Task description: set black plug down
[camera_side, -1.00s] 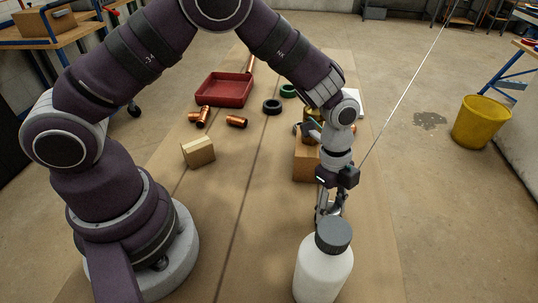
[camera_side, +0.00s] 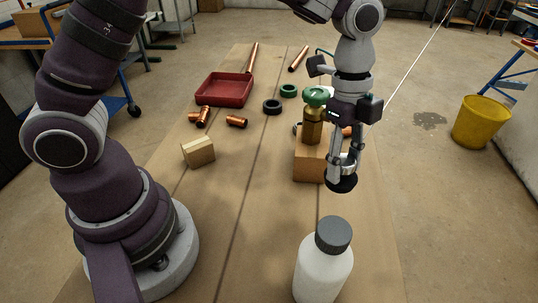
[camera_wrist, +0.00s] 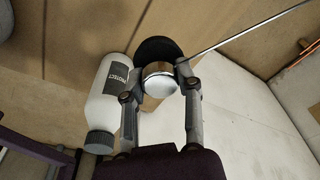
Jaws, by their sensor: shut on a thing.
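The black plug (camera_side: 342,184) has a wide black disc with a silver body above it. My gripper (camera_side: 346,163) is shut on its silver body and holds it upright, with the disc lowest, apparently above the table. In the wrist view the fingers (camera_wrist: 160,75) sit on either side of the silver body, and the black plug's disc (camera_wrist: 157,47) shows beyond them. The plug is in front of the cardboard box and behind the white bottle in the side view.
A white bottle (camera_side: 322,272) stands in front. A cardboard box (camera_side: 308,168) with a green-topped brass valve (camera_side: 314,112) is behind. A wooden block (camera_side: 198,153), red tray (camera_side: 222,102) and copper fittings (camera_side: 236,121) lie left. The brown table surface (camera_side: 255,205) is clear at mid-left.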

